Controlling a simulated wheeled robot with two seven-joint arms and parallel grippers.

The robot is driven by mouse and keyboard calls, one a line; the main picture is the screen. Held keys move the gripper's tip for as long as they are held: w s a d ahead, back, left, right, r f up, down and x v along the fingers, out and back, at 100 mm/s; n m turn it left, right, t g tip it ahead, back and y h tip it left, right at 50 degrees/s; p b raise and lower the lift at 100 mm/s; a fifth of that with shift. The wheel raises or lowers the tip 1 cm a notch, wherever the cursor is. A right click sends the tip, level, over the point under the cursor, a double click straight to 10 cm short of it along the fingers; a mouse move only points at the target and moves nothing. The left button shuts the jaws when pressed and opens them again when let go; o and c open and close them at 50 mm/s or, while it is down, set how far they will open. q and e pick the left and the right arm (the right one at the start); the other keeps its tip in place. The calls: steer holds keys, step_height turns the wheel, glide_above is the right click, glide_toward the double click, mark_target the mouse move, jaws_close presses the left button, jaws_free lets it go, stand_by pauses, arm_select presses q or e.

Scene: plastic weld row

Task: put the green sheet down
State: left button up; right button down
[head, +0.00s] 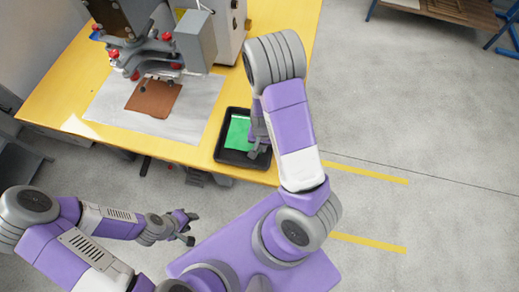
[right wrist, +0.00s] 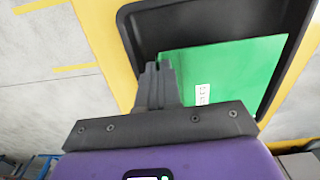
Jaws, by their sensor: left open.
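The green sheet (head: 238,132) is in the black tray (head: 228,156) at the table's front right corner. In the right wrist view the sheet (right wrist: 225,75), with a small white label, is over the tray's floor (right wrist: 160,28). My right gripper (head: 254,152) reaches down at the tray's right side. In the right wrist view its fingers (right wrist: 158,72) are close together at the sheet's left edge, shut on it. Whether the sheet rests fully on the tray floor is hard to tell. My left gripper (head: 192,228) is open and empty, in front of the table.
A press machine (head: 140,40) stands on the yellow table (head: 60,85). A brown piece (head: 153,98) lies under it on a pale sheet (head: 105,105), left of the tray.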

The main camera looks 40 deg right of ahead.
steer(key=shift+f+b, duration=0.65)
steer(key=shift+f, duration=1.7)
steer(key=shift+f, duration=0.15)
steer(key=c, duration=1.3)
jaws_free()
steer(key=shift+c, duration=0.2)
step_height(320, 180, up, 12)
steer(key=p, duration=0.4)
steer(key=shift+r+p, duration=0.2)
steer(key=shift+p, duration=0.15)
steer(key=shift+s+f, duration=0.1)
